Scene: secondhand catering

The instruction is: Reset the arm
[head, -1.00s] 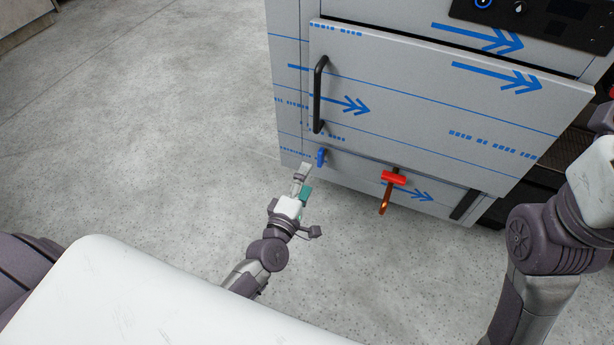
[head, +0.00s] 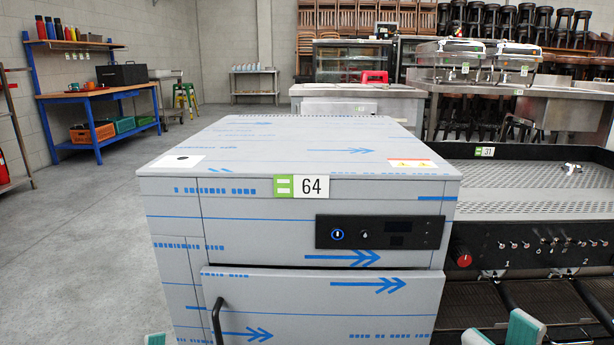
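My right gripper (head: 499,334) shows at the bottom edge, right of centre, in front of the coffee machine. Its two teal fingertip pads stand apart with nothing visible between them, so it looks open. My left gripper (head: 155,339) shows only as a small teal tip at the bottom edge, left of the steel cabinet (head: 170,228). Its other finger is out of view. Both arms are otherwise below the picture. The cabinet carries a "64" tag (head: 302,186), a black control panel (head: 380,232) and a door (head: 330,300) with a black handle (head: 217,320).
A black coffee machine (head: 566,151) stands close on the right. Free floor (head: 75,245) lies to the left. A blue-framed workbench (head: 95,92) is by the left wall. Steel counters (head: 365,90) and stacked stools (head: 560,22) stand at the back.

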